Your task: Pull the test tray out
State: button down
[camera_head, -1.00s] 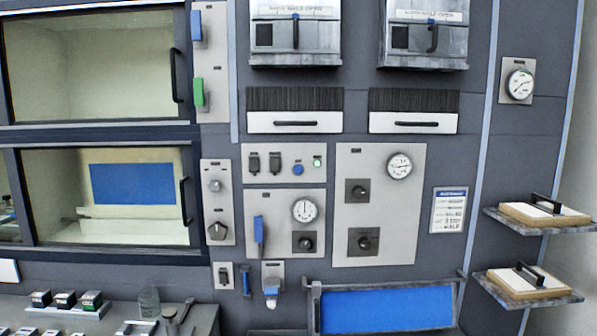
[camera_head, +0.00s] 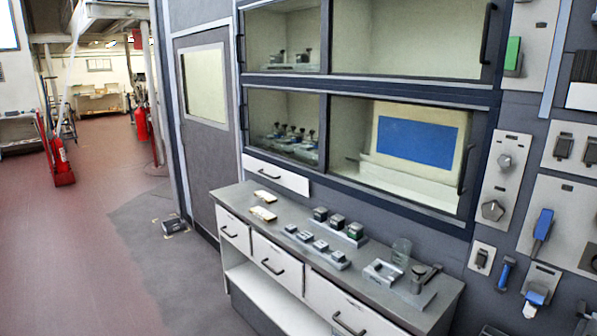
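My gripper is not in view. No tray in view is clearly marked as the test tray. A white drawer front (camera_head: 276,173) with a dark handle sits closed below the glass-fronted cabinet. In the cabinet's upper left bay, a light tray (camera_head: 290,66) carries small dark-topped pieces. In the lower left bay, a row of several dark-knobbed pieces (camera_head: 290,138) stands behind glass. A pale box with a blue panel (camera_head: 418,141) is behind the lower right glass door.
A control panel with a blue lever (camera_head: 542,224) is at right. A small dark box (camera_head: 173,226) lies on the otherwise open floor.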

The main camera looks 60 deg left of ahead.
aim_at(297, 184)
jog(key=u, duration=2.15)
